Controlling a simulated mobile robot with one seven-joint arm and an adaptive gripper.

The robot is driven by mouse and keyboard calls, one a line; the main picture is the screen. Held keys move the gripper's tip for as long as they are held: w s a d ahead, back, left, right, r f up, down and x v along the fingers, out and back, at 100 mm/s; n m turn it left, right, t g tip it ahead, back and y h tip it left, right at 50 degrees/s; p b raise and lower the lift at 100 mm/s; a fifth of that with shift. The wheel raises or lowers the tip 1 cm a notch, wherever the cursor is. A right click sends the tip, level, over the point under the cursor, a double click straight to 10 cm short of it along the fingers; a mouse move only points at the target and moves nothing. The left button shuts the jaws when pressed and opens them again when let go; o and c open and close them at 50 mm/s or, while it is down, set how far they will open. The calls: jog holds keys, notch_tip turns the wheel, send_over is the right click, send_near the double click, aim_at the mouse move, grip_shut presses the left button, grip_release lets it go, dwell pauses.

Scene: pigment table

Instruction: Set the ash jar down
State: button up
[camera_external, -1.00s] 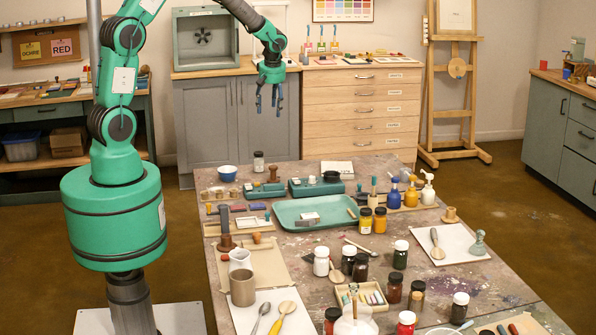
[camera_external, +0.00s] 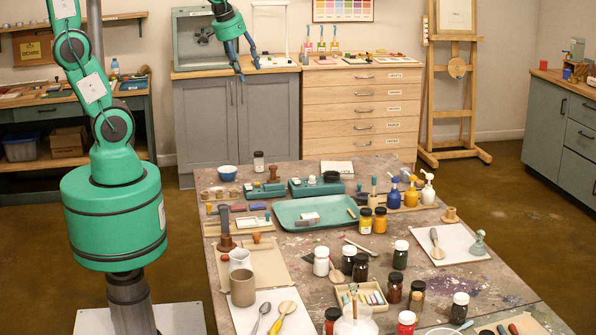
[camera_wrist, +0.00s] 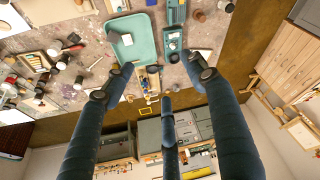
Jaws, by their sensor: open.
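My gripper (camera_external: 248,69) is open and empty, high up beyond the table's far edge, in front of the grey cabinet. In the wrist view its blue fingers (camera_wrist: 160,68) are spread with nothing between them. A small jar with a grey body and white lid (camera_external: 259,161) stands upright at the far edge of the paint-stained table (camera_external: 300,262), well apart from my gripper. It may be the ash jar, but I cannot read its label. Other jars, white- and black-lidded, stand on the table's middle and front.
Pump bottles (camera_external: 411,193) stand on the right. A grey cabinet (camera_external: 205,125) and wooden drawers (camera_external: 361,120) stand behind. The air around my gripper looks clear.

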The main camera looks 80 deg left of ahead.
jog(key=s+d+r+m+t+h, duration=0.1)
jog(key=s+d+m+h, duration=0.1)
jog(key=s+d+m, duration=0.5)
jog(key=s+d, duration=0.4)
jog(key=s, duration=0.2)
jog(key=shift+s+r+t, duration=0.35)
jog(key=shift+s+t, duration=0.05)
jog(key=shift+f+b, duration=0.45)
